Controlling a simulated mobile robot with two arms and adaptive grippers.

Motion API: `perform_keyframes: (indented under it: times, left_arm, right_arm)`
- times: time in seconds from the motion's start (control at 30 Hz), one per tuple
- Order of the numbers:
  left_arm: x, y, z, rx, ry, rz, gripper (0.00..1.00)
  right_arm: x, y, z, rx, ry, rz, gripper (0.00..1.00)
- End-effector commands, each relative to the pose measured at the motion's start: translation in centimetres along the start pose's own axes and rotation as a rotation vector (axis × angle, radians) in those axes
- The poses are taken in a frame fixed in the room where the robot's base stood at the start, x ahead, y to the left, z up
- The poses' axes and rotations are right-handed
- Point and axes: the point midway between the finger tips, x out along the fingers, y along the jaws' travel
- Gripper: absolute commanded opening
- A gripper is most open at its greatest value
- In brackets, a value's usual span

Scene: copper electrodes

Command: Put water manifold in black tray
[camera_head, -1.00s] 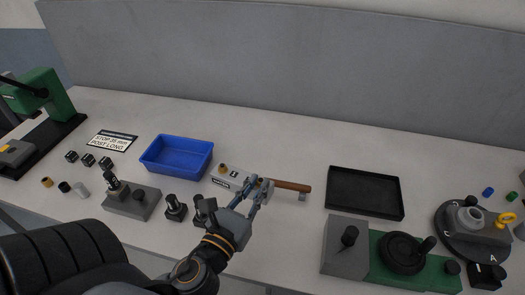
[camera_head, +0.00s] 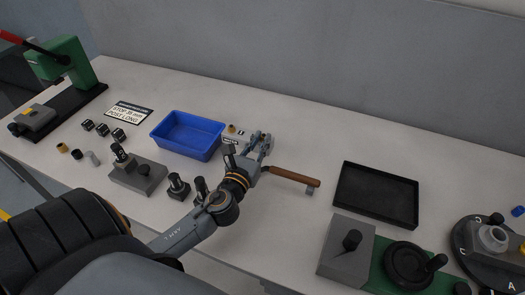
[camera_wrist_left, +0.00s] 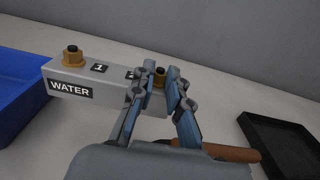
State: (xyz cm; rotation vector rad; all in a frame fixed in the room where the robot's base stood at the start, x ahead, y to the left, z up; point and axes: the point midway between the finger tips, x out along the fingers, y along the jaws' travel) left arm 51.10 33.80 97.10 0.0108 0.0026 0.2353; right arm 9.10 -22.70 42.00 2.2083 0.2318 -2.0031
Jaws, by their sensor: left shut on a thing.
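The water manifold (camera_wrist_left: 105,83) is a pale grey block with a "WATER" label, numbered marks and brass fittings. In the head view (camera_head: 231,134) it is mostly hidden behind my left gripper, just right of the blue bin. My left gripper (camera_head: 262,137) is shut on the manifold's right end, its fingers around a brass fitting in the left wrist view (camera_wrist_left: 160,78). I cannot tell clearly how high the block is above the table. The black tray (camera_head: 376,195) lies empty to the right; its corner shows in the wrist view (camera_wrist_left: 278,143). My right gripper is not in view.
A blue bin (camera_head: 187,133) stands left of the manifold. A brown-handled tool (camera_head: 295,177) lies between my gripper and the black tray. A green and grey fixture with a handwheel (camera_head: 405,258) stands in front of the tray. Several small dark parts lie at left.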

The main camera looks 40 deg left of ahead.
Motion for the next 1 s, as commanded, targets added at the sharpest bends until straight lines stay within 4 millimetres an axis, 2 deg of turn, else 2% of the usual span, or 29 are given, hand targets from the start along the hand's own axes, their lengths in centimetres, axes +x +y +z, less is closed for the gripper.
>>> perform_keyframes:
  times: [0.17, 0.27, 0.5, 0.9, 0.93, 1.0]
  left_arm:
    - [1.5, 0.2, -1.5, 0.001, -0.006, 0.001, 0.0]
    - [1.9, 0.2, -2.1, 0.001, -0.005, 0.001, 0.0]
    - [2.1, 0.2, -5.3, 0.0, -0.003, 0.001, 0.0]
    - [2.1, 0.2, -5.7, 0.001, -0.004, 0.0, 0.0]
    - [2.1, 0.2, -5.8, 0.0, -0.001, 0.0, 0.17]
    - [2.1, 0.2, -5.7, 0.0, -0.001, 0.0, 0.32]
  right_arm:
    - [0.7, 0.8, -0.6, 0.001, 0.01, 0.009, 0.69]
    - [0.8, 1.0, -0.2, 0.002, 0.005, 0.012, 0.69]
    - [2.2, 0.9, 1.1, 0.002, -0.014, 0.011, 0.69]
    - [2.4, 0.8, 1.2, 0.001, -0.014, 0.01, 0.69]
    - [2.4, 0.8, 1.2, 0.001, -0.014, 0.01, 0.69]
    - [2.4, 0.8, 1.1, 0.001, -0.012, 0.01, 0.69]
